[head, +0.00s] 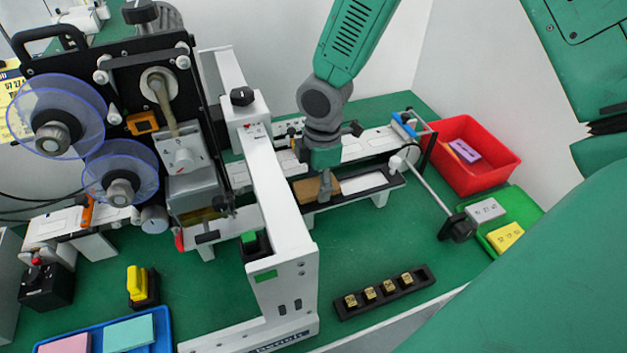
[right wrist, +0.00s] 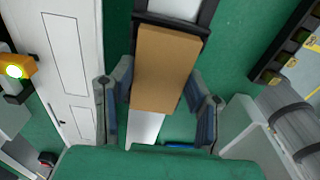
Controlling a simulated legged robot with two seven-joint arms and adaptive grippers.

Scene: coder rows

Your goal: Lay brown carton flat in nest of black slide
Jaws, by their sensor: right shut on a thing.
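The brown carton (head: 307,190) is a flat tan block at the left end of the black slide (head: 376,182) in the head view. My right gripper (head: 324,190) comes down from above and is shut on it. In the right wrist view the carton (right wrist: 165,65) lies lengthwise between the two fingers (right wrist: 160,105), its broad face toward the camera. Black edges of the slide (right wrist: 207,14) show around its far end. The carton covers the nest beneath it, so I cannot tell whether it touches the floor of the nest. My left gripper is not in view.
A white gantry post (head: 272,190) and the coder with blue reels (head: 120,172) stand to the left. At the right are a red bin (head: 488,180) and a green tray (head: 530,208) with blocks. A black rack (head: 385,293) of type blocks lies in front.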

